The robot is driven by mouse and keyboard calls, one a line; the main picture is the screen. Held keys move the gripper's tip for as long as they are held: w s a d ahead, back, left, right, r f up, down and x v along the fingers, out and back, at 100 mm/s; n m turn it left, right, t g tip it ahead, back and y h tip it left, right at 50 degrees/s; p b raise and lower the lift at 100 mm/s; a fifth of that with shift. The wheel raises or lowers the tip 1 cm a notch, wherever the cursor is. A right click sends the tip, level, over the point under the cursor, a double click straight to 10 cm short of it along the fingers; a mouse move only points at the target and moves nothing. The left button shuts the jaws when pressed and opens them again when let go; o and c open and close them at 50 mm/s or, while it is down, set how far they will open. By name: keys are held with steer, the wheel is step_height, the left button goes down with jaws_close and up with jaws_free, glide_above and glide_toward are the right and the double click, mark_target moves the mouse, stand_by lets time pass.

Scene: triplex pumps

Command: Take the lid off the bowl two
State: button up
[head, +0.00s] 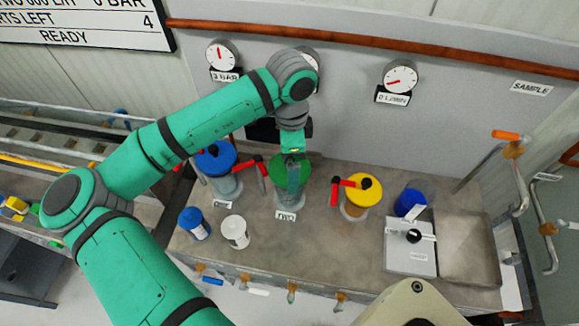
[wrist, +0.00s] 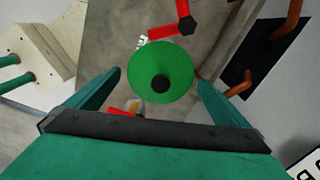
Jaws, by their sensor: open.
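The middle bowl (head: 284,199) stands on the bench with a label in front that seems to read TWO. It has a green lid (head: 278,174), partly hidden behind my gripper in the head view. In the wrist view the round green lid (wrist: 160,58) shows with a black knob (wrist: 160,83) on top. My gripper (head: 294,178) points down over this lid. In the wrist view my gripper (wrist: 159,77) is open, with one finger on each side of the lid in the picture. I cannot tell how far above the knob the fingertips are. Nothing is held.
A blue-lidded bowl (head: 215,158) stands left and a yellow-lidded one (head: 364,191) right. Red handles (head: 262,172) with black ends stand beside the bowls. Blue (head: 194,224) and white (head: 236,231) cups stand in front. A sink (head: 470,240) is at right. Gauges hang behind.

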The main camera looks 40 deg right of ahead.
steer(key=shift+f, duration=0.1)
steer(key=shift+c, duration=0.6)
steer(key=c, duration=0.8)
